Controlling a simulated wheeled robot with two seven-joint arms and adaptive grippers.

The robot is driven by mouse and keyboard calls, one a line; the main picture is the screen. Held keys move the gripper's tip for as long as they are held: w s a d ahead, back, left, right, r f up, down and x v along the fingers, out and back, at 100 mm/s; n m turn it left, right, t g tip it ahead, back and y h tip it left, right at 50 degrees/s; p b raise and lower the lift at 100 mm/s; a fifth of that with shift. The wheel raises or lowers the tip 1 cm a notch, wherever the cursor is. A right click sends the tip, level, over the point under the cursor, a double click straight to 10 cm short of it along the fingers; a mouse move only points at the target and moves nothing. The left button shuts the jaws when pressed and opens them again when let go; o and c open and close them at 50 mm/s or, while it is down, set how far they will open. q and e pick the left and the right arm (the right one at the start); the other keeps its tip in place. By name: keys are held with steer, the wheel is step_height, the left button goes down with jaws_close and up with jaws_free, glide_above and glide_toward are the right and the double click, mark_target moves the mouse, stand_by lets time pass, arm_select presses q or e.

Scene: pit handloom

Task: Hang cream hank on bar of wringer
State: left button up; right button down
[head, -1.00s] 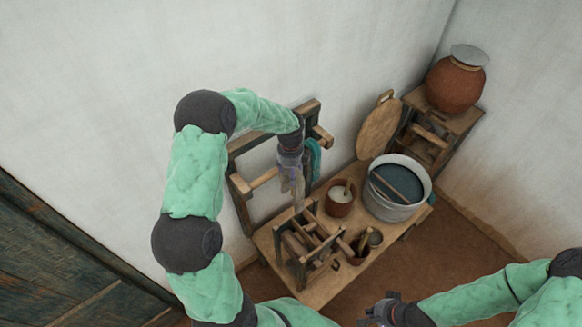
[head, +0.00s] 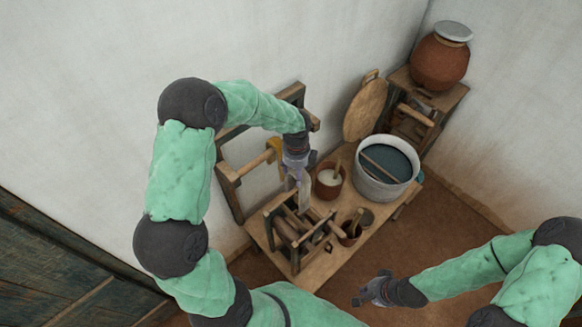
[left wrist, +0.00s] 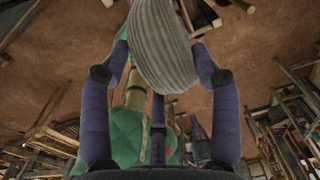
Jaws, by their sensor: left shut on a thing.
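My left gripper (head: 298,180) is shut on the cream hank (head: 304,198), which hangs down from its fingers. In the left wrist view the hank (left wrist: 162,45) is a thick, ribbed pale bundle between the fingers. A low wooden frame with rollers and crossbars, seemingly the wringer (head: 291,236), stands on the bench just below the hank. The hank's lower end overlaps its back part in the head view; I cannot tell whether they touch. My right gripper (head: 370,292) is off the bench at the front, apart from everything; its fingers are too small to read.
A wall rack (head: 228,190) behind holds a yellow hank (head: 275,149). On the bench (head: 318,273) are a brown pot of white stuff (head: 329,184), small pots (head: 350,234) and a grey tub of dark liquid (head: 381,186). A clay jar (head: 440,62) stands at back right.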

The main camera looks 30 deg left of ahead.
mark_target(303, 180)
arm_select(q)
steer(key=shift+s+d, duration=0.25)
steer(key=shift+d, duration=0.5)
steer(key=shift+s+d, duration=0.2)
steer(key=shift+d, duration=0.5)
steer(key=shift+s+f+b, duration=0.1)
steer(key=shift+f+b, duration=0.3)
steer(key=shift+b, duration=0.05)
step_height(303, 180, down, 11)
steer(key=b, duration=0.8)
steer(key=shift+r, duration=0.15)
steer(key=shift+f+b, duration=3.9)
steer(key=shift+f, duration=1.5)
steer(key=o, duration=1.2)
steer(key=shift+c, duration=0.2)
steer(key=shift+o, duration=1)
